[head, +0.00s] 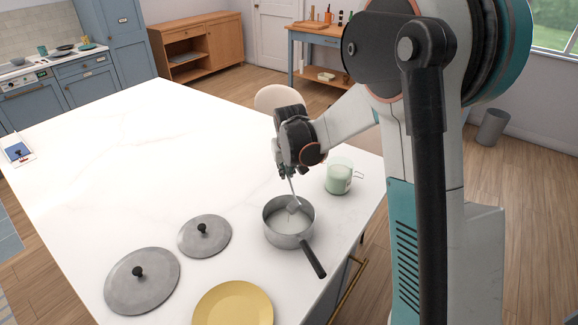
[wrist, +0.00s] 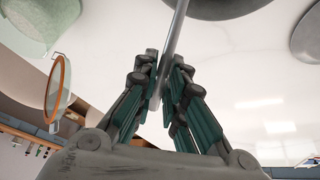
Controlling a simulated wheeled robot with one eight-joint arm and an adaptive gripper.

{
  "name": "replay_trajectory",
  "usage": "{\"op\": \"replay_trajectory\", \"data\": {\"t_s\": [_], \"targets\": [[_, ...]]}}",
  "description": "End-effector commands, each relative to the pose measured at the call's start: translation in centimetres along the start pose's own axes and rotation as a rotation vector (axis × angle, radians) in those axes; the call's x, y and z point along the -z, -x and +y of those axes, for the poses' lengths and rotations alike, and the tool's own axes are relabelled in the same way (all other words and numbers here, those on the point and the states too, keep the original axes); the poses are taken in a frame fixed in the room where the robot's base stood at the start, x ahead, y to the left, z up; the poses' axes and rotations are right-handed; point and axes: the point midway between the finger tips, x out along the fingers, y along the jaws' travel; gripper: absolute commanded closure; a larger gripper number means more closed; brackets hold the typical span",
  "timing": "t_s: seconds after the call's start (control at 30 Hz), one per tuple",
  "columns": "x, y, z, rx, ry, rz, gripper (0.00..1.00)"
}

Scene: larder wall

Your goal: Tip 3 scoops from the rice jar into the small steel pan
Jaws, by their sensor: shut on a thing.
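The small steel pan (head: 276,239) stands near the counter's right edge, its dark handle pointing toward the lower right. Its inside looks pale; I cannot tell whether rice lies there. My gripper (head: 284,172) is above the pan's far side, shut on the handle of a metal scoop (head: 294,206). The scoop head is over or inside the pan's opening; its contents are unclear. The wrist view shows the fingers (wrist: 163,85) closed around the scoop handle (wrist: 177,35). The pale green glass rice jar (head: 338,179) stands right of the pan, and its side shows in the wrist view (wrist: 38,25).
Two grey lids with black knobs, one large (head: 143,285) and one smaller (head: 204,238), lie left of the pan. A yellow plate (head: 233,304) is at the front. A round orange-rimmed piece (wrist: 57,88) is beside the jar. The counter's far left is mostly clear.

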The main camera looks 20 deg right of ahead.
Motion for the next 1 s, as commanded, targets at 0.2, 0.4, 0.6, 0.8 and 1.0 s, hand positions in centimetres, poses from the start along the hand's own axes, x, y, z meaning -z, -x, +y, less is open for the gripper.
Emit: {"op": "replay_trajectory", "data": {"t_s": [0.2, 0.4, 0.6, 0.8, 1.0], "targets": [[0.2, -1.9, -0.7, -0.071, 0.039, -0.137, 1.00], [0.1, -3.6, -1.1, -0.138, 0.074, -0.266, 1.00], [-0.5, -5.2, -1.2, -0.210, 0.112, -0.404, 1.00], [-1.0, -6.4, -1.3, -0.273, 0.143, -0.524, 1.00], [-1.2, -7.0, -1.3, -0.310, 0.163, -0.595, 1.00]]}}
